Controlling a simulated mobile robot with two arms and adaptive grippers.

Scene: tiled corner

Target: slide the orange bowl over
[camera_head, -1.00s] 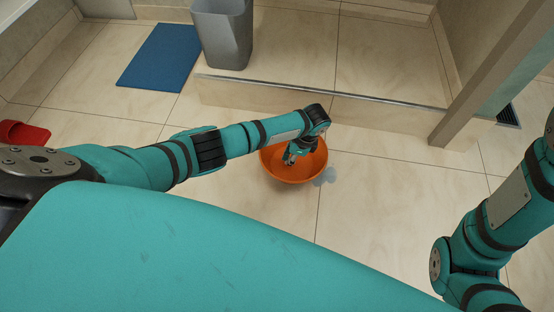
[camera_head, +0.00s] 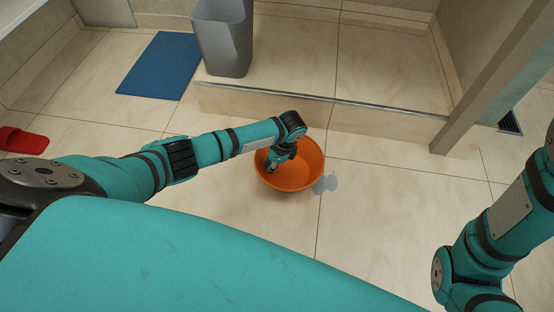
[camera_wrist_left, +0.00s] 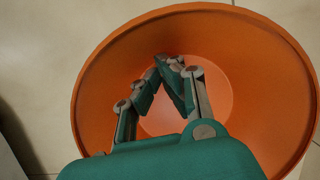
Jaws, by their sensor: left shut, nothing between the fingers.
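The orange bowl (camera_head: 305,172) sits upright on the tiled floor in front of the low step in the head view. My left gripper (camera_head: 271,168) reaches down inside the bowl, toward its left side, with its fingers shut and nothing between them. In the left wrist view the bowl (camera_wrist_left: 255,60) fills most of the picture and the left gripper (camera_wrist_left: 168,62) is over its inside, fingertips together. Whether the fingers touch the bowl's wall I cannot tell. My right gripper is out of view; only part of that arm shows at the right.
A grey-blue puddle (camera_head: 325,184) lies on the floor just right of the bowl. A grey bin (camera_head: 224,45), a blue mat (camera_head: 160,66) and a red slipper (camera_head: 22,140) are farther off. The tiled step (camera_head: 300,104) rises behind the bowl. Floor to the right is clear.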

